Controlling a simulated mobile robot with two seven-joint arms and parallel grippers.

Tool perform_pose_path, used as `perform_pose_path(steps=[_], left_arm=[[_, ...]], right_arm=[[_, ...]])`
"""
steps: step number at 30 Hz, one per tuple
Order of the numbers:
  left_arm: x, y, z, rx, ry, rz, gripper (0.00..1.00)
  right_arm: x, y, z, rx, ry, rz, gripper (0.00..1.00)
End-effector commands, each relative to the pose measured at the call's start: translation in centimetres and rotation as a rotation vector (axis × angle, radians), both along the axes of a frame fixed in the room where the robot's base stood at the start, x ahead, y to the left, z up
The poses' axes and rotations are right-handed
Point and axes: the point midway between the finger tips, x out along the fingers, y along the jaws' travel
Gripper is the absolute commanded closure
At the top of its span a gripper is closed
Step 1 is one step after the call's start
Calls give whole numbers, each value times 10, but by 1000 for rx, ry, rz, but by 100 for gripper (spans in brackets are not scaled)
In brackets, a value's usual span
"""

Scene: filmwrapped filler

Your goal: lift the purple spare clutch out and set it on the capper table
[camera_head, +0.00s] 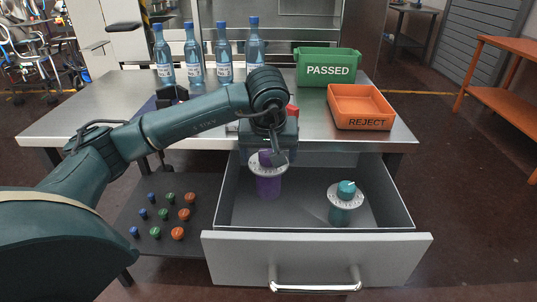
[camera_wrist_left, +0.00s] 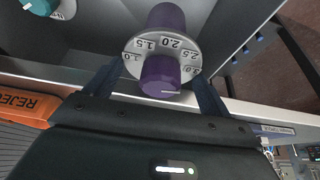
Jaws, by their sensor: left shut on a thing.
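The purple spare clutch (camera_head: 268,186), with a white numbered dial ring, is upright inside the left part of the open drawer (camera_head: 318,246). My left gripper (camera_head: 272,155) reaches down over it and is shut on its upper part. The left wrist view shows the purple clutch (camera_wrist_left: 160,72) between the two fingers of my left gripper (camera_wrist_left: 158,84). I cannot tell whether its base touches the drawer floor. A teal clutch (camera_head: 342,212) with a similar ring stands at the drawer's right. The metal capper table (camera_head: 95,122) is behind the drawer. My right gripper is not in view.
Several blue-capped bottles (camera_head: 194,58) stand at the table's back. A green PASSED bin (camera_head: 328,68) and an orange REJECT tray (camera_head: 361,107) occupy its right. A dark panel with several coloured caps (camera_head: 164,214) lies left of the drawer. The table's left part is bare.

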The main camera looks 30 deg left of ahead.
Motion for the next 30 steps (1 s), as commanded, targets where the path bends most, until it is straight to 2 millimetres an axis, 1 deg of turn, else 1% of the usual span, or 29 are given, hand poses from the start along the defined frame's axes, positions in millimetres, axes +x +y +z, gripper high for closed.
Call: perform_pose_path(steps=[1, 8, 24, 30], left_arm=[[1, 0, 3, -1, -7, 0, 89], [1, 0, 10, -1, -8, 1, 89], [1, 0, 32, -1, -8, 1, 89], [1, 0, 33, -2, -7, 1, 89]], right_arm=[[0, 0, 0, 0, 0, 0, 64], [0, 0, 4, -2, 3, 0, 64], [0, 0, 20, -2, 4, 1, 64], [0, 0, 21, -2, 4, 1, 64]])
